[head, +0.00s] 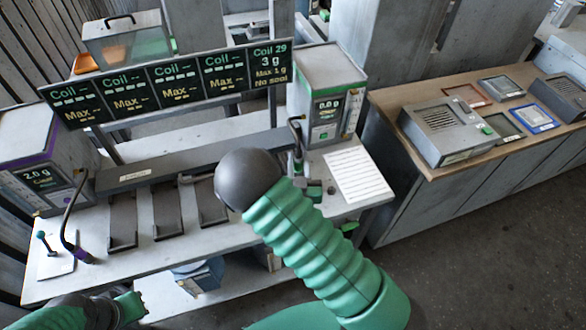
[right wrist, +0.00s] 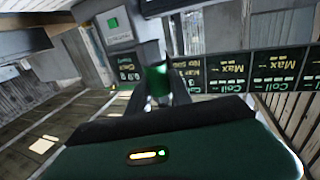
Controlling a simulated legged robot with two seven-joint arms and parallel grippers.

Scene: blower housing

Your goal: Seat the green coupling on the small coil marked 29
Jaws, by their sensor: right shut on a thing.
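The green coupling (right wrist: 157,78) stands between the dark fingers of my right gripper (right wrist: 158,92) in the right wrist view. The gripper is shut on it. In the head view the dark round end of my right arm and its green sleeve hide most of this gripper and the coupling. A dark hose (head: 296,132) hangs from the green-marked scale unit (head: 327,85) behind the arm. I cannot make out the small coil marked 29. My left gripper (head: 130,306) is low at the left edge of the head view, and its jaw opening is unclear.
A sign board (head: 165,82) has a lit panel reading Coil 29. Dark trays (head: 122,225) lie on the bench (head: 95,280). A purple-marked scale unit (head: 40,165) stands at left, a white sheet (head: 358,174) at right. A wooden-topped side counter (head: 400,105) holds a grey box (head: 447,130).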

